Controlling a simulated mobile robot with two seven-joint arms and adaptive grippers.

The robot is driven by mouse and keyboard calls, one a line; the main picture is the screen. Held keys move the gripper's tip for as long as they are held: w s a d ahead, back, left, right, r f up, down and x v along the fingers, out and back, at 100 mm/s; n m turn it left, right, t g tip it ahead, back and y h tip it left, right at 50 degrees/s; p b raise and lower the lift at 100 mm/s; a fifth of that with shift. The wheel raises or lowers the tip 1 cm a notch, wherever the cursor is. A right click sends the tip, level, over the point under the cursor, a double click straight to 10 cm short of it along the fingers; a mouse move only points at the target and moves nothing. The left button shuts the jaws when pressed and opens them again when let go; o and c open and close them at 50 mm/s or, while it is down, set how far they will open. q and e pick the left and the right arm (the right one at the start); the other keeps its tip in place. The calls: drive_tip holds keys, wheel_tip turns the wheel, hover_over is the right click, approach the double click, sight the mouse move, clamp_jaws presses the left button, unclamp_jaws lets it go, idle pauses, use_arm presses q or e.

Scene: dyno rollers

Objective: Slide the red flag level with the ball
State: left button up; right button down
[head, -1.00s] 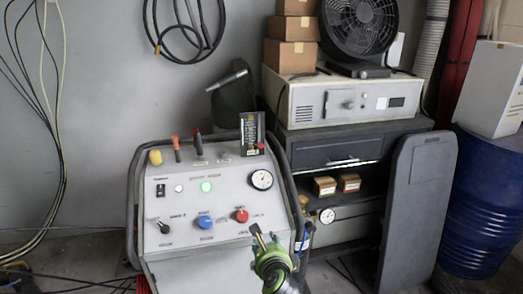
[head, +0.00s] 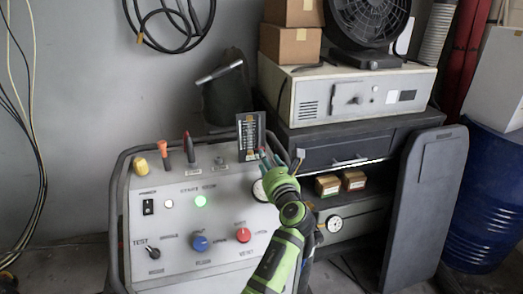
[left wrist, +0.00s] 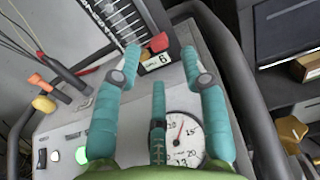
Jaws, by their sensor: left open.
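A dark gauge (head: 250,132) with a white scale stands upright at the back right of the grey control panel (head: 165,215). In the left wrist view the gauge (left wrist: 103,22) is at the top. The small red flag (left wrist: 158,43) sits at its right edge, near the lower end beside a label with a 6. I cannot make out the ball. My left gripper (head: 279,158) is in front of the gauge's lower right. In the left wrist view its teal fingers (left wrist: 161,62) are spread, with the flag between the two outer tips; contact is unclear. My right gripper is out of view.
A round dial (left wrist: 185,138) lies under the fingers. Red (head: 187,148), orange (head: 163,153) and yellow (head: 141,167) handles stand left of the gauge. A dark tubular frame (left wrist: 245,75) runs close on the right. A drawer cabinet (head: 345,148) is behind.

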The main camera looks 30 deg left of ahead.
use_arm(q)
drive_tip(key=x, duration=0.4)
drive_tip(key=shift+w+a, duration=0.2)
drive_tip(key=shift+r, duration=0.1)
clamp_jaws()
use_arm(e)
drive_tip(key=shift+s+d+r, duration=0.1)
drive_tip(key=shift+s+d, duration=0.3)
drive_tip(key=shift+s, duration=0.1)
